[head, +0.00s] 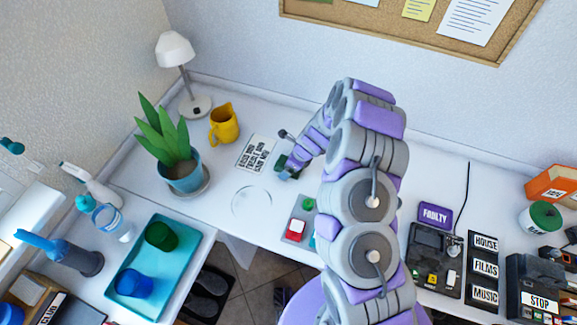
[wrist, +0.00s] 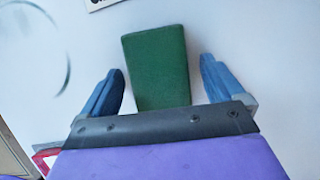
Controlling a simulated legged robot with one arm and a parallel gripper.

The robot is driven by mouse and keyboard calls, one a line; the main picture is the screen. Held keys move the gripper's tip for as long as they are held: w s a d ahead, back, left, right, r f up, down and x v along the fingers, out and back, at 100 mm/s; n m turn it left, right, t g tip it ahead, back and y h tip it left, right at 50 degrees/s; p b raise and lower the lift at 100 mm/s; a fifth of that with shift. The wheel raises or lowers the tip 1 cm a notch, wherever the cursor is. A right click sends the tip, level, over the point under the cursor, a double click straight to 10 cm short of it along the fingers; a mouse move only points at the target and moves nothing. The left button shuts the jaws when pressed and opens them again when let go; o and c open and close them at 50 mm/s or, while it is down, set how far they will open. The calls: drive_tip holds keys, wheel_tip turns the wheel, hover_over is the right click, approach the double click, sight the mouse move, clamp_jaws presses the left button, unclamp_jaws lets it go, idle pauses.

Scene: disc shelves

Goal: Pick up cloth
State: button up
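A green, flat-sided, folded-looking piece (wrist: 157,62), which seems to be the cloth, lies on the white desk in the wrist view. My gripper (wrist: 161,72) is open, with one blue finger on each side of the green piece and a gap showing on both sides. The near end of the piece is hidden behind the gripper's dark edge. In the head view my gripper (head: 289,166) is low over the desk, right of the printed sheet, and the green piece is mostly hidden there.
A printed sheet (head: 256,153) and a clear round glass item (head: 251,203) lie left of my gripper. A yellow mug (head: 224,124), a lamp (head: 176,52) and a potted plant (head: 178,157) stand farther left. A teal tray (head: 190,240) holds cups.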

drive_tip(key=c, duration=0.9)
drive_tip(key=shift+r, duration=0.35)
wheel_tip(320, 180, up, 3)
drive_tip(key=shift+r+p, duration=0.2)
drive_tip(key=shift+p, duration=0.8)
drive_tip(key=s+d, duration=0.1)
drive_tip(key=s, duration=0.4)
drive_tip(key=s+d+p, duration=0.1)
drive_tip(key=s, duration=0.4)
drive_tip(key=s+d+r+p, duration=0.1)
drive_tip(key=s, duration=0.4)
drive_tip(key=shift+s, duration=0.35)
